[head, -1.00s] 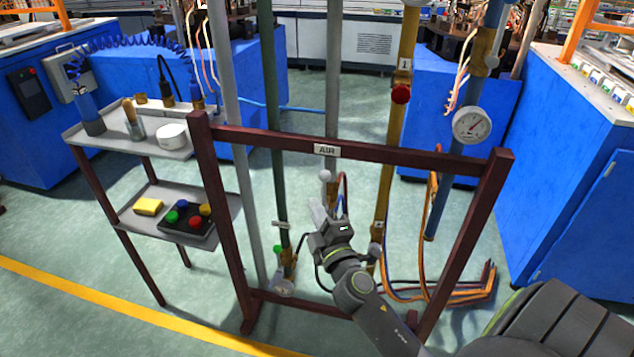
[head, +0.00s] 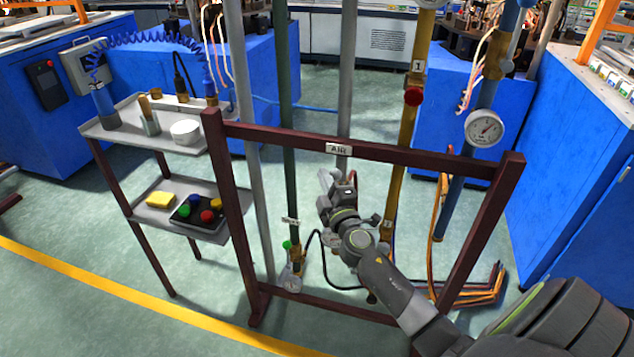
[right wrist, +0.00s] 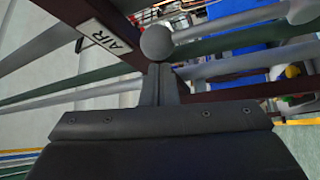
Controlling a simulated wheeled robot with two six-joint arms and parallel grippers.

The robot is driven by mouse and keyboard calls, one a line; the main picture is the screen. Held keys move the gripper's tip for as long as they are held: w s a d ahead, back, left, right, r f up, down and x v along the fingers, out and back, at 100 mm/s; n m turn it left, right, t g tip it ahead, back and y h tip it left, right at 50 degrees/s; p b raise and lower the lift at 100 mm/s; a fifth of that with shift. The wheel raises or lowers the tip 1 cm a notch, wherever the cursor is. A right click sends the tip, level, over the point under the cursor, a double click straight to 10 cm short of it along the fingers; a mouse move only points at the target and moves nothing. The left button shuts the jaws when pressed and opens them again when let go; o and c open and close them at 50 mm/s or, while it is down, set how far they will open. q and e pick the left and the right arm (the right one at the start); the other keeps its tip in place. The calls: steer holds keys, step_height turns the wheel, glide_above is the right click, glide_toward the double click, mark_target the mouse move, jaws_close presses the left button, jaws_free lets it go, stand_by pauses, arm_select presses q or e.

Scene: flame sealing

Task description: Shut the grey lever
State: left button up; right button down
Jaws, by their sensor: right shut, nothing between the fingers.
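The grey lever's round grey knob (right wrist: 157,42) shows in the right wrist view, directly beyond my right fingertips. Whether they touch it I cannot tell. My right gripper (right wrist: 158,68) is shut with nothing between its fingers. In the head view, my right gripper (head: 328,180) is just below the AIR label (head: 338,149) on the dark red frame (head: 400,154), in front of the grey pipe (head: 346,95). There the gripper hides most of the lever, so its angle is unclear. My left gripper is not in view.
A red knob (head: 413,95) sits on the yellow pipe and a round gauge (head: 484,128) on the blue pipe at right. A green pipe (head: 287,140) stands left of my gripper. A two-shelf stand (head: 110,130) is at left.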

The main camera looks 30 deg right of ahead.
steer(key=shift+s+d+f, duration=0.15)
steer(key=shift+s+d, duration=0.05)
steer(key=shift+d, duration=0.1)
